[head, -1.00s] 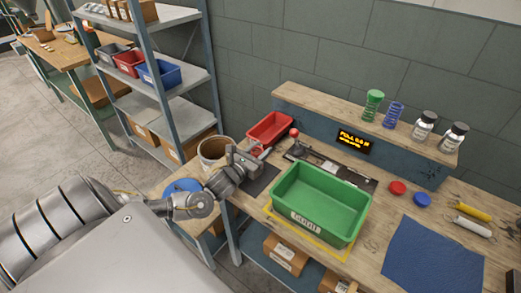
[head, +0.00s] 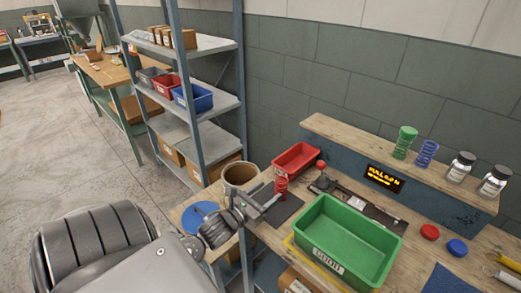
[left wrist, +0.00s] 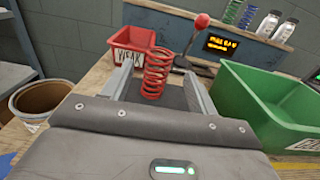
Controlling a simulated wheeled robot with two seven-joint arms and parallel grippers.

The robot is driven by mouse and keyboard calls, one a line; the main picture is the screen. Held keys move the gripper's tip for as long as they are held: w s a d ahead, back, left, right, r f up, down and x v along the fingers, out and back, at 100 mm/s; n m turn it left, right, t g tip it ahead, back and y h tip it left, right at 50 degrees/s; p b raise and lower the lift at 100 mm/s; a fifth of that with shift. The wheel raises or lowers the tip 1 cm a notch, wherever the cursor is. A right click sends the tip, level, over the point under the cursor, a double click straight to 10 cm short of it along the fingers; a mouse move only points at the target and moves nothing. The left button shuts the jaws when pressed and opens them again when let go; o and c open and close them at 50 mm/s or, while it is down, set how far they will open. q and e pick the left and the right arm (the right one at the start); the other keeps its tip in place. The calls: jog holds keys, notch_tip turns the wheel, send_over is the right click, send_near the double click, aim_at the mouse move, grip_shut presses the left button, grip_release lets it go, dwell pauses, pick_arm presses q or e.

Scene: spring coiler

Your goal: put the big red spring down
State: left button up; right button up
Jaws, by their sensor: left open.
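The big red spring (head: 281,188) stands upright on a dark mat (head: 287,213) at the left end of the bench. In the left wrist view the red spring (left wrist: 156,74) rises between the two fingers of my left gripper (left wrist: 160,88), with gaps at its sides. The left gripper (head: 268,204) is open, low beside the spring in the head view. The spring's foot shows on the mat. My right gripper is not in view.
A red bin marked WEAK (left wrist: 127,45) stands just behind the spring. A red-knobbed lever (head: 321,170) and a green bin marked GOOD (head: 328,255) lie to the right. A brown tub (head: 239,178) is left. Smaller springs (head: 404,142) stand on the shelf.

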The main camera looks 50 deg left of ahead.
pick_arm(q)
jog(key=shift+s, duration=1.35)
jog(key=shift+d, duration=0.1)
